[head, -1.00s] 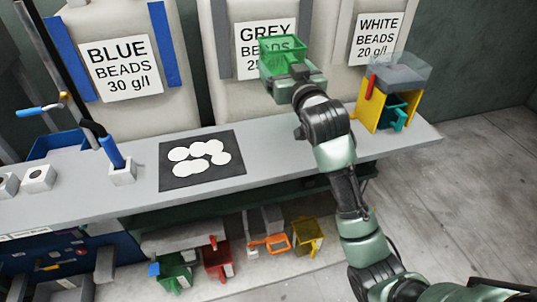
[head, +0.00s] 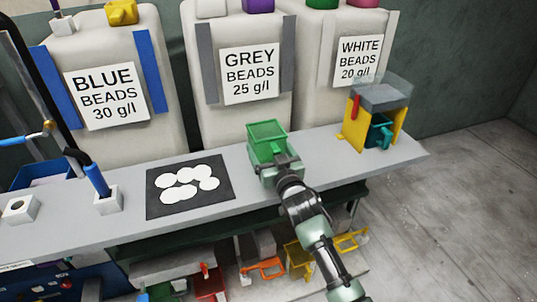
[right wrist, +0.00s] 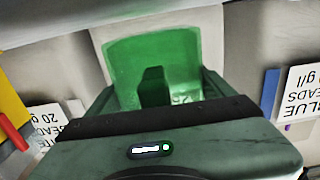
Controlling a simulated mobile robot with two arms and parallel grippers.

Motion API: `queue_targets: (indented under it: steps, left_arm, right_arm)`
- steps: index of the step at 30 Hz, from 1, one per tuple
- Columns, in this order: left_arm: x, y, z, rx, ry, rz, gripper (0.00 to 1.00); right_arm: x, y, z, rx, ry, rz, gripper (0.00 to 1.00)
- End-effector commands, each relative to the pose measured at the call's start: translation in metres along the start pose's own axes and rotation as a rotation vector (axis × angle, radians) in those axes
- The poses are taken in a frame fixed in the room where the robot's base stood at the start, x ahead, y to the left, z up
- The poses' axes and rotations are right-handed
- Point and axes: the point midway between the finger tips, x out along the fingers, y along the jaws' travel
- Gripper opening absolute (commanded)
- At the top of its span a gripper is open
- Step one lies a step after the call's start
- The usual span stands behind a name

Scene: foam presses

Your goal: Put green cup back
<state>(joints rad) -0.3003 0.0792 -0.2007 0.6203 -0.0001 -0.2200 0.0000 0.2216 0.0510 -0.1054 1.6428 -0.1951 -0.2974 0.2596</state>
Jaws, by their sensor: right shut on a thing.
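The green cup (head: 267,139) is a square, open-topped scoop in the middle of the head view, below the grey beads label. My right gripper (head: 275,165) is shut on the green cup and holds it over the bench (head: 222,151), right of the black mat. I cannot tell whether the cup touches the bench. The green cup also fills the middle of the right wrist view (right wrist: 150,65), looking empty where its inside shows. The fingertips are mostly hidden. My left gripper is not in view.
The black mat with white discs (head: 218,205) lies left of the cup. A yellow and grey stand (head: 375,112) with a teal cup (head: 380,134) is at the bench's right end. Several colored cups, including a red one (head: 210,283), sit below the bench. Bead bags (head: 240,125) stand behind.

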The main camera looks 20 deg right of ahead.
Motion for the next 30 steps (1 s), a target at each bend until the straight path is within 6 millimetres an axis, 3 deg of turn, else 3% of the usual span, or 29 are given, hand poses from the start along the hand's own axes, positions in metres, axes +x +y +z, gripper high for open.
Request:
queue_targets:
  steps: [4, 16, 17, 18, 28, 30]
  left_arm:
    - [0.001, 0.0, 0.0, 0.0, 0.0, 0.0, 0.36]
    - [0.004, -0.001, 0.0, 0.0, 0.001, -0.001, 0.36]
    - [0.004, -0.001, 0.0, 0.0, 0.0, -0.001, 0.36]
    - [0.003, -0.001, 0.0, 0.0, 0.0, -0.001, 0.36]
    - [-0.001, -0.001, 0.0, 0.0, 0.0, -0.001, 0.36]
    - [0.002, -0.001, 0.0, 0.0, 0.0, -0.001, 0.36]
  right_arm:
    - [0.0, 0.0, 0.018, 0.001, -0.001, 0.0, 0.41]
    - [0.0, 0.0, 0.023, 0.0, 0.001, 0.0, 0.41]
    - [0.0, 0.0, 0.024, 0.0, 0.0, 0.0, 0.86]
    - [0.0, 0.0, 0.023, 0.0, 0.0, 0.0, 0.97]
    - [0.0, 0.0, 0.017, 0.0, 0.001, 0.0, 1.0]
    - [-0.008, 0.0, 0.02, 0.0, -0.001, 0.0, 1.0]
